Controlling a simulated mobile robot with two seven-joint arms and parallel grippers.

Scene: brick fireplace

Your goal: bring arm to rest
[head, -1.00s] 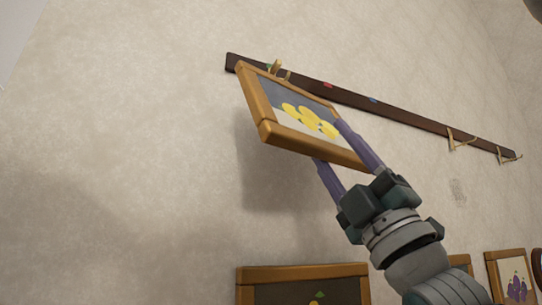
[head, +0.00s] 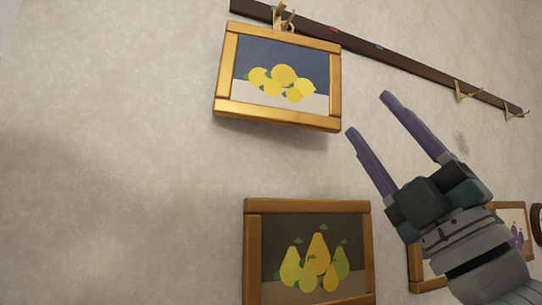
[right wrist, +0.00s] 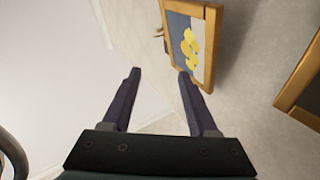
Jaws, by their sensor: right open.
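My right gripper (head: 368,113) is open and empty in the head view, just right of and below the lemon picture (head: 280,77), apart from it. The lemon picture has a wooden frame and hangs flat, slightly tilted, beneath a hook (head: 284,18) on the dark rail (head: 400,66). In the right wrist view my open fingers (right wrist: 157,82) show with nothing between them, and the lemon picture (right wrist: 192,40) is beyond the right finger. My left gripper is not in view.
A framed pear picture (head: 312,262) hangs below the lemon picture. Another framed picture (head: 512,228) is partly hidden behind my right arm. More hooks (head: 468,90) stick out of the rail at the right. The wall at the left is bare.

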